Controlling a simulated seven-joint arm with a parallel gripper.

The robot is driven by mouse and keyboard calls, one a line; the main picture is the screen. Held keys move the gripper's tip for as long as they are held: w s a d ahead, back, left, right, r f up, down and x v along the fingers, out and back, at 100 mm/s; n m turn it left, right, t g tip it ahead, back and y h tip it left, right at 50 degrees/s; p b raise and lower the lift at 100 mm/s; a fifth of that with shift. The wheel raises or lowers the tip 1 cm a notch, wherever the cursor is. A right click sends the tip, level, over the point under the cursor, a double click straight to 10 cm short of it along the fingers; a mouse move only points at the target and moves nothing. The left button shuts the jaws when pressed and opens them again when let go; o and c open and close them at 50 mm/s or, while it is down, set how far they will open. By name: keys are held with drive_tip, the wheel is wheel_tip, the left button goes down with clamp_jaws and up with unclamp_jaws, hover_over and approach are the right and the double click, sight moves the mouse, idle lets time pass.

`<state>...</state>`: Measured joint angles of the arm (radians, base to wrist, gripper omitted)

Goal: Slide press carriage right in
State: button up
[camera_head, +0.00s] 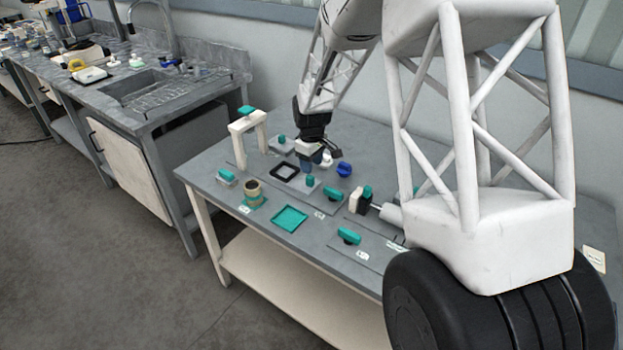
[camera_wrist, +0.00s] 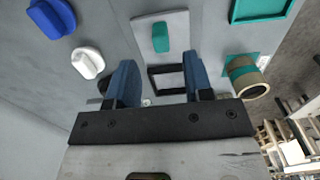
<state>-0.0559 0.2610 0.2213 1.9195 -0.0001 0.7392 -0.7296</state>
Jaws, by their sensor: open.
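I take the press carriages to be two grey slabs with upright teal handles on either side of a black square frame (camera_head: 284,173). One carriage (camera_head: 304,190) is on the frame's near right, towards the teal tray; it shows in the wrist view (camera_wrist: 175,22) with its teal handle (camera_wrist: 160,38). The other carriage (camera_head: 280,147) is at the frame's far side. Which is named right, I cannot tell for sure. My gripper (camera_head: 316,164) is open and empty above the frame's right side. In the wrist view, its blue fingers partly hide the frame (camera_wrist: 166,69).
A white arch (camera_head: 238,133) with a teal top stands left. A tape roll (camera_head: 254,190) and a teal tray (camera_head: 290,218) lie at the front. A blue knob (camera_head: 344,170) and a white knob (camera_wrist: 88,62) are close to my gripper. Several teal-handled pieces stand right.

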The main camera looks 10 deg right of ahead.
sight(311, 177)
drive_tip(key=shift+f, duration=3.25)
drive_tip(key=shift+c, duration=0.5)
clamp_jaws()
